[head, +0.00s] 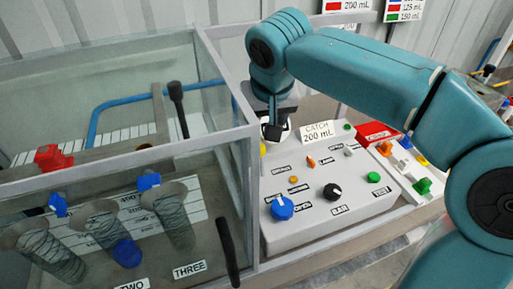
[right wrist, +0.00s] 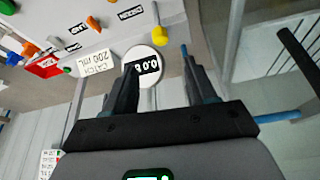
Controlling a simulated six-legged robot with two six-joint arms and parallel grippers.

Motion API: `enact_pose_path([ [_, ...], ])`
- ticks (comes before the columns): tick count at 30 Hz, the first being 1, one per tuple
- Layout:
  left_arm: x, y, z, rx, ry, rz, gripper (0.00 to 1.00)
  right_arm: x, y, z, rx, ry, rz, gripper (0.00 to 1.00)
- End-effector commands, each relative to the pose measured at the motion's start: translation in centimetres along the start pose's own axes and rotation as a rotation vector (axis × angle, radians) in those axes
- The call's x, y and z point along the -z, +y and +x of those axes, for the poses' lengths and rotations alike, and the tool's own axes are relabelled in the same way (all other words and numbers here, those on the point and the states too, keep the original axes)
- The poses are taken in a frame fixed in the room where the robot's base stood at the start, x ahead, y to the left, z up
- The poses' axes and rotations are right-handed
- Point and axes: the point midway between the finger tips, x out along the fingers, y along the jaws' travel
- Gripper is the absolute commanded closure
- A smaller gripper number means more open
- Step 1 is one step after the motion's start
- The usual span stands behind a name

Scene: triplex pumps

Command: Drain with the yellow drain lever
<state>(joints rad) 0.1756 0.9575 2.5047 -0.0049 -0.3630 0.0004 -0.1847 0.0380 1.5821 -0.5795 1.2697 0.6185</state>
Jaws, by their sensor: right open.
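A small yellow part (head: 263,149), possibly the drain lever, shows at the back left edge of the grey control panel (head: 345,212), partly behind my right gripper (head: 272,131). In the right wrist view a yellow knob-like part (right wrist: 159,36) stands beside a round white display (right wrist: 143,54). My right gripper (right wrist: 160,66) is open there, its fingers pointing toward the panel, with the yellow part beyond the gap and nothing between them. I cannot tell how far apart they are in depth. My left gripper is not in view.
A glass-walled tank (head: 120,160) with several cylinders stands at the left, its frame post close to my right gripper. Coloured levers (head: 405,160) stand at the right.

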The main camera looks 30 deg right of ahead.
Motion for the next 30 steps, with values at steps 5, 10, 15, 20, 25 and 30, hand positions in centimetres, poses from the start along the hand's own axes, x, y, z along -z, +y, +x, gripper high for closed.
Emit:
enact_pose_path([
  [5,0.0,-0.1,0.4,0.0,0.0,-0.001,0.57,-0.5,0.2,3.7,-0.004,-0.005,0.001,0.44],
  [10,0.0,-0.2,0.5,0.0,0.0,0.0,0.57,-0.6,0.1,7.8,-0.003,-0.006,0.0,0.44],
  [15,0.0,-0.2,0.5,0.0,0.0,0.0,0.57,-0.5,0.0,11.5,-0.003,-0.006,-0.001,0.44],
  [20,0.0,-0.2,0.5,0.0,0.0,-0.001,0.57,-0.3,-0.1,14.0,-0.001,-0.004,0.0,0.44],
  [25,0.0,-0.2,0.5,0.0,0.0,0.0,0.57,-0.2,-0.1,15.2,0.0,-0.002,-0.002,0.44],
  [30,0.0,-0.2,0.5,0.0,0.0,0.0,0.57,-0.1,-0.2,15.3,0.001,0.0,-0.001,0.44],
])
